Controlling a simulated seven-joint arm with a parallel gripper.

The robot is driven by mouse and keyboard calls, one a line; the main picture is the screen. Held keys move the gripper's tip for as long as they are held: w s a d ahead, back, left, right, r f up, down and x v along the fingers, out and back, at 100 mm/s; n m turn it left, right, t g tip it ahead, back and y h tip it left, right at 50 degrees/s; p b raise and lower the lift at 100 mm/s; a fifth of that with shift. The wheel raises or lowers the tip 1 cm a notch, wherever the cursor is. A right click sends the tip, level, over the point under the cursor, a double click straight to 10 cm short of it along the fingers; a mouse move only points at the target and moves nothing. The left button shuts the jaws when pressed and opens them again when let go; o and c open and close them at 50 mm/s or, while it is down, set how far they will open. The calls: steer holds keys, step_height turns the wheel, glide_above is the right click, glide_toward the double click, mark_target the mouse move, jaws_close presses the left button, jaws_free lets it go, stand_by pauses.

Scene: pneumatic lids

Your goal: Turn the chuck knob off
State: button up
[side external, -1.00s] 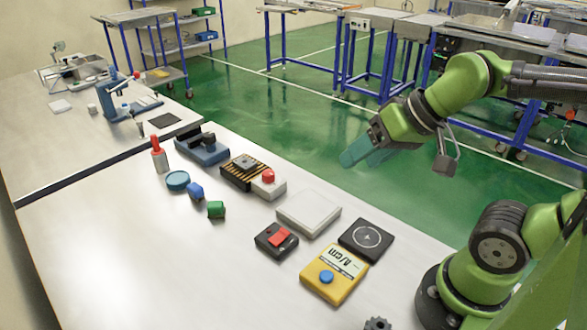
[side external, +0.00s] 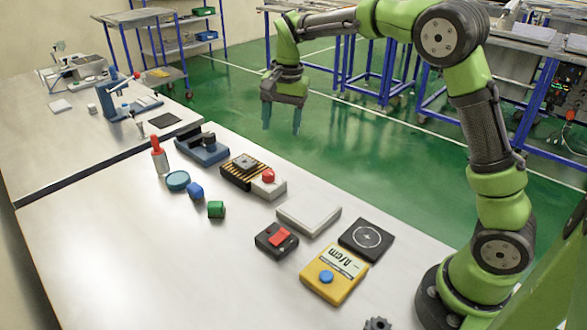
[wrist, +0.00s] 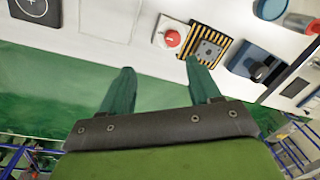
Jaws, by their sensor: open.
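A red round knob (side external: 268,176) sits on a small white box (side external: 272,190), beside a black-and-yellow striped plate (side external: 238,178) with a grey square block (side external: 245,162) on it. In the wrist view the red knob (wrist: 172,38) has a pale line across it, next to the striped plate (wrist: 188,44). A black knob (side external: 208,140) stands on a blue base (side external: 203,153) farther back. No readable label shows which knob is the chuck's. My gripper (side external: 282,125) is open and empty, fingers down, behind the bench's far edge; it also shows in the wrist view (wrist: 159,68).
A white flat box (side external: 309,217), a black tile (side external: 366,238), a yellow meter (side external: 334,274) and a black box with a red switch (side external: 277,240) stand to the right. A red-handled tool (side external: 158,157) stands at left.

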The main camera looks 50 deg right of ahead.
mark_target(268, 172)
steer(key=w+m+g, duration=0.1)
steer(key=w+m, duration=0.4)
steer(key=m, duration=0.1)
steer(key=shift+h, duration=0.3)
steer(key=f, duration=1.6)
steer(key=shift+a, duration=0.2)
steer(key=c, duration=1)
steer(key=shift+c, duration=0.2)
